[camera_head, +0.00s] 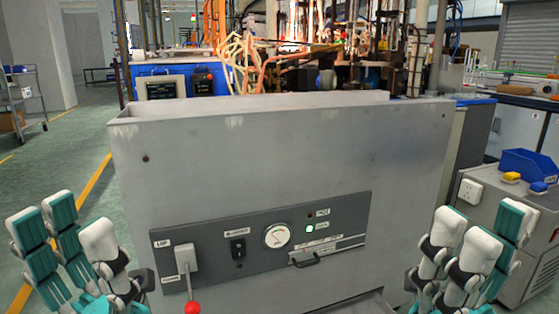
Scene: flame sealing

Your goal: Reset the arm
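My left gripper (72,243) is at the lower left, in front of and left of the grey machine (270,140). Its white and teal fingers are spread and nothing shows between them. My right gripper (474,248) is at the lower right, with its fingers raised and apart and nothing seen in them. Both arms are mostly out of frame below. A red-knobbed lever (192,290) hangs down from the machine's front panel, just right of my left gripper and apart from it.
The dark control panel (340,225) also has a gauge (277,236), a switch (238,249) and a lit green indicator. A blue bin (527,166) sits on a grey cabinet (500,205) at the right. The green floor (60,150) at the left is open, with a wheeled rack (22,105) further back.

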